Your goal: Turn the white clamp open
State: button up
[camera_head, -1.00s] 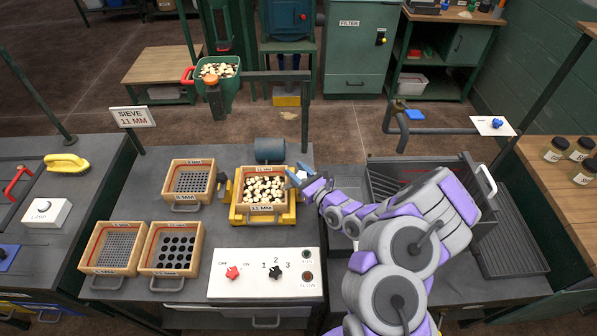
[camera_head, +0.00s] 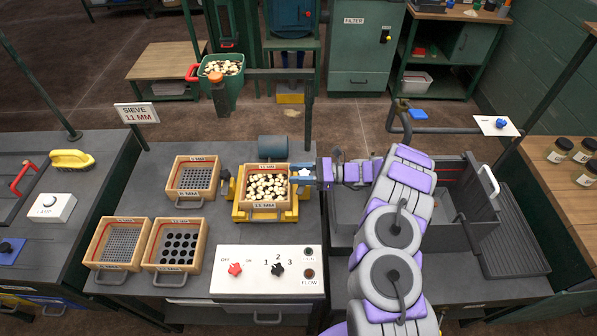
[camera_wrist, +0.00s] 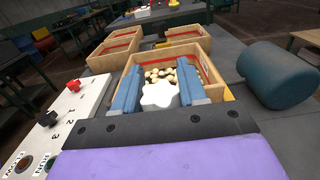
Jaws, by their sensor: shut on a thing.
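The white clamp (camera_wrist: 158,96) is a lobed knob at the right side of the yellow sieve holder (camera_head: 240,214). In the wrist view it sits between the two blue fingers of my gripper (camera_wrist: 158,88), one finger on each side. In the head view my gripper (camera_head: 303,173) reaches in from the right, about level, with the clamp (camera_head: 305,172) showing small between its fingers. The holder carries a wooden sieve (camera_head: 265,205) full of pale pieces. How the clamp meets the holder is hidden.
A white control panel (camera_head: 255,261) with red and black knobs lies in front.

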jog(key=shift+s+n+g, duration=0.1)
jog(key=shift+n+g, duration=0.9)
jog(key=shift+g, duration=0.6)
jog(key=shift+r, duration=0.15)
jog(key=o, duration=1)
jog(key=shift+c, duration=0.2)
jog(key=shift+r, duration=0.3)
notch_tip(320, 180, up, 3)
jog(key=shift+p, duration=0.45)
jog(key=s+d+p, duration=0.1)
jog(key=s+d, duration=0.1)
jog(key=s, duration=0.5)
jog(key=s+d+r+p, duration=0.1)
jog(key=s, duration=0.7)
jog(key=shift+s+d, duration=0.3)
jog(key=shift+d, duration=0.05)
jog(key=shift+r, duration=0.1)
